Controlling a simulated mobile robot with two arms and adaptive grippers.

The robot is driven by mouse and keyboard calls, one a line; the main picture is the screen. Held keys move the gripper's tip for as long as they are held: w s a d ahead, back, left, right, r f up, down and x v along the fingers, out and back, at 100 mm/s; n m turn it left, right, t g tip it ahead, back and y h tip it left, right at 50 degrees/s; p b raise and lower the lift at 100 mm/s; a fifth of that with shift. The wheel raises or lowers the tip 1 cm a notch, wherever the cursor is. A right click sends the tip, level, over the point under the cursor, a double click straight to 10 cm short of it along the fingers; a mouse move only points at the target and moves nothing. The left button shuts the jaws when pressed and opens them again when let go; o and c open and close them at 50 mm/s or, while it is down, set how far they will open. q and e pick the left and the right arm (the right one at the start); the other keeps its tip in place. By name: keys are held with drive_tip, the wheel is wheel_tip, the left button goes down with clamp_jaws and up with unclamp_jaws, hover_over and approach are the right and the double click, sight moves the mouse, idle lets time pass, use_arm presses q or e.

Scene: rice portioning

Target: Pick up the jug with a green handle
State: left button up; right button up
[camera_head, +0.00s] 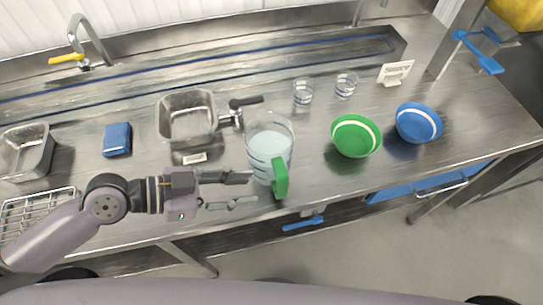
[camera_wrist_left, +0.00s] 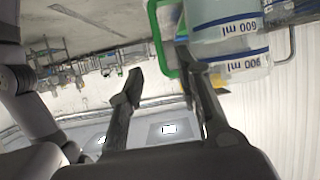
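The jug (camera_head: 268,146) is clear, holds something pale, and stands upright on the steel counter near its front edge. Its green handle (camera_head: 280,180) faces the front. My left gripper (camera_head: 252,190) is open, with its two fingers pointing right and the fingertips just left of the handle. In the left wrist view, the jug (camera_wrist_left: 228,38) with its volume marks and the green handle (camera_wrist_left: 160,40) show at the top. There the open left gripper (camera_wrist_left: 165,80) has one finger overlapping the handle's lower part; I cannot tell if they touch. My right gripper is not in view.
A green bowl (camera_head: 356,153) and a blue bowl (camera_head: 419,138) stand right of the jug. Two small glasses (camera_head: 303,100) stand behind it. A metal container (camera_head: 186,138) and a blue block (camera_head: 117,139) are to the left. A wire rack (camera_head: 38,203) lies at front left.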

sight(282, 186)
use_arm(q)
drive_tip(key=p+x, duration=0.4)
drive_tip(key=x, duration=0.5)
drive_tip(key=shift+a+f, duration=0.1)
drive_tip(key=shift+a, duration=0.05)
drive_tip(key=shift+w+d+f, duration=0.1)
drive_tip(key=shift+d+f, duration=0.1)
drive_tip(key=shift+f, duration=0.1)
clamp_jaws()
idle(0.7)
drive_tip(key=shift+r, duration=0.2)
